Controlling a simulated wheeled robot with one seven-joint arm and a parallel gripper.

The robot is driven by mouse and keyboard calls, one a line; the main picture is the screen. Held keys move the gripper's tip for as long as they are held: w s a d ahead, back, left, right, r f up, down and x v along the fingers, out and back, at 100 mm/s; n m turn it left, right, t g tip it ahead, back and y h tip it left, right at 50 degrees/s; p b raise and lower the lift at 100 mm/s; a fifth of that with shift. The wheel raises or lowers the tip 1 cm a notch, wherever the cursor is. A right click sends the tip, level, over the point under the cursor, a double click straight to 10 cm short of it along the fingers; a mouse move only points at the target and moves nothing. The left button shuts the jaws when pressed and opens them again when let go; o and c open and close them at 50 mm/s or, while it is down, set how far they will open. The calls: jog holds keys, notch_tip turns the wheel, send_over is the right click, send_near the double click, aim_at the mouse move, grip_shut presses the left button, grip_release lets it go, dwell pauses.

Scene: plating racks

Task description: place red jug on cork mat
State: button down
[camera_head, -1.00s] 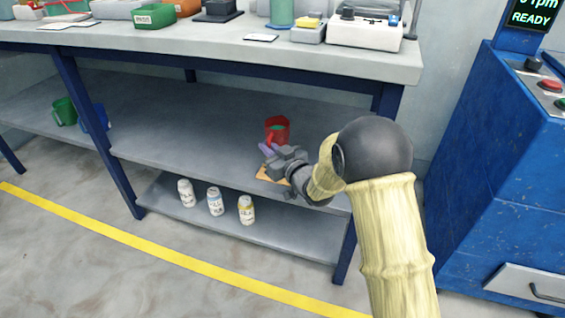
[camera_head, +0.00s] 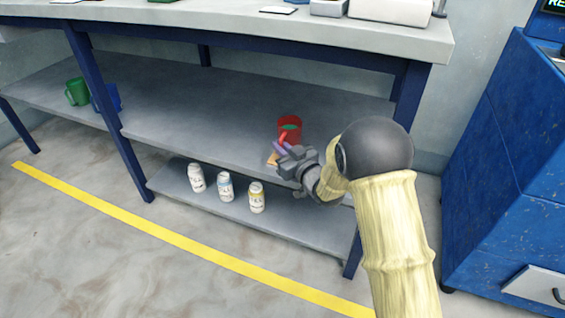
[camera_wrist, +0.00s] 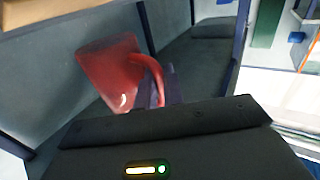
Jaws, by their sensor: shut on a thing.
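The red jug (camera_head: 290,124) is at the middle shelf of the workbench in the head view, with something green showing inside its rim. My gripper (camera_head: 281,147) is shut on the jug's handle, on the side towards me. In the wrist view the jug (camera_wrist: 108,70) looks tilted, and its handle is at a purple finger of my gripper (camera_wrist: 168,88). The cork mat (camera_head: 272,158) shows as a small tan patch beside my gripper, partly hidden by it. I cannot tell whether the jug is clear of the shelf.
The worktop (camera_head: 250,38) overhangs the middle shelf (camera_head: 190,125). A blue table leg (camera_head: 405,105) stands right of the jug. Green (camera_head: 77,91) and blue (camera_head: 108,98) mugs stand far left. Several labelled bottles (camera_head: 226,187) stand on the lower shelf. A blue cabinet (camera_head: 510,170) is at right.

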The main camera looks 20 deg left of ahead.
jog(key=shift+w+d, duration=0.2)
jog(key=shift+d, duration=0.15)
jog(key=shift+f, duration=0.2)
jog(key=shift+f+b, duration=1.1)
jog(key=shift+f, duration=0.5)
jog(key=shift+f, duration=0.2)
jog(key=c, duration=1.5)
grip_release()
